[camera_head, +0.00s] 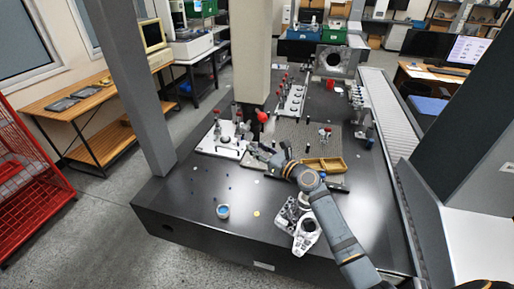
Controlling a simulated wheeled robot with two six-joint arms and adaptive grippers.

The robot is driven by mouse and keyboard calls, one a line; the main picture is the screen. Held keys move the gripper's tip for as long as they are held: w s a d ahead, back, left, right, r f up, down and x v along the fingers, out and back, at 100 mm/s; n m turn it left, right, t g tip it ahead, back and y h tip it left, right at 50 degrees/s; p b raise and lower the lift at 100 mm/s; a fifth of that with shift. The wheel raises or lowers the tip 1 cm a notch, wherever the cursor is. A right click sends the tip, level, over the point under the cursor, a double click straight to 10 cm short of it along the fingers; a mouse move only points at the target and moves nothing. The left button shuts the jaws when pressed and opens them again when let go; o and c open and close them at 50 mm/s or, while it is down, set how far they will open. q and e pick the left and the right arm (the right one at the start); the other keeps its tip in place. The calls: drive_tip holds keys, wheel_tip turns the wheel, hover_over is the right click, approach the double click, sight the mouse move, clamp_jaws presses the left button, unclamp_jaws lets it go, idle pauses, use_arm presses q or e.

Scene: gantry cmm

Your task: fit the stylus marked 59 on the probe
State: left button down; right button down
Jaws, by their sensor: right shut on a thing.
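My right gripper (256,149) reaches over the middle of the granite table, with its arm coming in from the bottom right. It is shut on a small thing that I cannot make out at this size. A grey column (250,55) comes down over the table, with a dark probe head (248,112) at its lower end, just above and left of the gripper. A red ball (262,117) shows beside the probe head. Several red-tipped styli stand in a white rack plate (291,102) behind. No number 59 is readable. My left gripper is not in view.
A white plate with fixtures (222,139) lies left of the gripper. A yellow tray (325,164) lies to its right. The dark table (180,200) is mostly clear at front left.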

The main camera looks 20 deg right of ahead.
drive_tip(key=shift+r+p, duration=0.25)
drive_tip(key=shift+p, duration=0.05)
idle(0.7)
idle(0.4)
drive_tip(key=c, duration=1)
unclamp_jaws()
drive_tip(key=v, duration=1.2)
drive_tip(key=shift+s, duration=0.1)
